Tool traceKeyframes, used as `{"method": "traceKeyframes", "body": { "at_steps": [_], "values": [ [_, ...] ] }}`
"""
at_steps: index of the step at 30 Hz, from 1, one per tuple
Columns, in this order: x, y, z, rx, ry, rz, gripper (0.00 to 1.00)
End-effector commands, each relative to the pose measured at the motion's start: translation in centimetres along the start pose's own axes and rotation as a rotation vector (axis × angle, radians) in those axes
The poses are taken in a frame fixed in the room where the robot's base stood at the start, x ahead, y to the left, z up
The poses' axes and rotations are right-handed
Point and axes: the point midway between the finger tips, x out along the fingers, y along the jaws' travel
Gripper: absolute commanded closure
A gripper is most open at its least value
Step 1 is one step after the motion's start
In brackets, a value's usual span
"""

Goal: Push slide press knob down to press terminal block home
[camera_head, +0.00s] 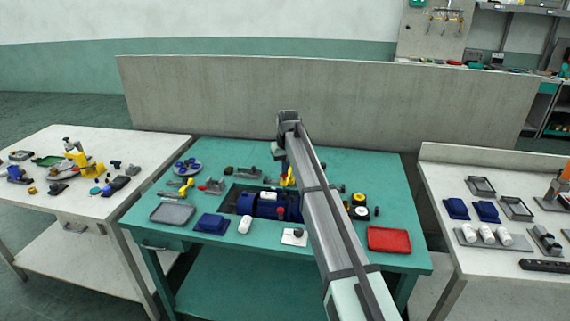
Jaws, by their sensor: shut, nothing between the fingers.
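On the teal table a blue motor (262,206) lies in a dark recessed area, with a small white part on its top that may be the terminal block (268,196). A small red knob (281,211) stands at the motor's right front; I cannot tell if it belongs to the slide press. A yellow upright part (288,177) stands behind the motor, partly hidden by my arm. My gripper (281,178) points down at the back of the motor, beside the yellow part. It is shut and empty. Its fingertips are small, and contact cannot be made out.
A grey tray (172,213), a blue bin (211,224) and a white cylinder (245,224) lie at the front left. A red tray (389,240) lies at the right. A grey partition (200,95) stands behind. My arm crosses the table's middle and hides things there.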

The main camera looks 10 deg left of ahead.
Motion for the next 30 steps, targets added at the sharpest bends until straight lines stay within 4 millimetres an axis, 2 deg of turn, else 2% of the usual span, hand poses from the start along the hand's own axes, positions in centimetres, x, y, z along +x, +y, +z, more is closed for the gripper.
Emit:
{"method": "traceKeyframes", "body": {
  "at_steps": [30],
  "values": [
    [-2.7, 0.0, -0.5, 0.000, 0.000, 0.000, 1.00]
  ]
}}
